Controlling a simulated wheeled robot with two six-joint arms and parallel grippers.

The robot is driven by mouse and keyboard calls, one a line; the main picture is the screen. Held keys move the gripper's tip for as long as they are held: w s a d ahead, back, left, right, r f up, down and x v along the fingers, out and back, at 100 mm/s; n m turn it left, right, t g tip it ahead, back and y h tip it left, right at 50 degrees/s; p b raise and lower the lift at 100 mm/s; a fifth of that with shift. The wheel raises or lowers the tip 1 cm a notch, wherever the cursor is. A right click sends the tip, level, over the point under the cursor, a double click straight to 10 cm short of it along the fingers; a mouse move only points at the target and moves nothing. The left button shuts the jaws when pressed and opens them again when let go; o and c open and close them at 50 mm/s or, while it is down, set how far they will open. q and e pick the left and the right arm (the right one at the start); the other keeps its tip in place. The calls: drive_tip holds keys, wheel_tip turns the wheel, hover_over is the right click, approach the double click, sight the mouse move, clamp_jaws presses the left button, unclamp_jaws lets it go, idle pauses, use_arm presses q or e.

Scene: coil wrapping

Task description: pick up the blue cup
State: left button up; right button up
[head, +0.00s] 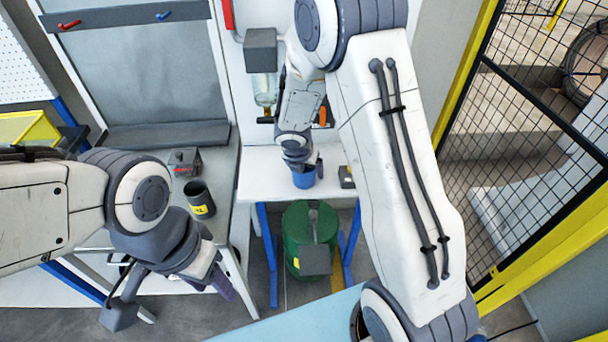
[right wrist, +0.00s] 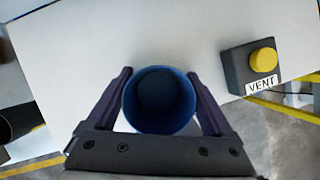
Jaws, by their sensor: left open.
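The blue cup (head: 304,178) stands upright near the front of the white table, below my right gripper (head: 304,168). In the right wrist view the cup (right wrist: 159,100) is seen from above, its round mouth between the two purple fingers of my right gripper (right wrist: 160,80). One finger is on each side, very close to its wall. I cannot tell whether they press on it or leave a small gap. My left gripper (head: 212,284) is open and empty at the lower left, well away from the cup.
A dark box with a yellow button marked VENT (right wrist: 262,62) stands right of the cup. A dark cup with a yellow label (head: 200,199) stands on the left bench. A green drum (head: 296,240) is below the table. A mesh fence (head: 530,130) is at right.

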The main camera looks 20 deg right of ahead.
drive_tip(key=c, duration=0.7)
drive_tip(key=shift+r, duration=0.15)
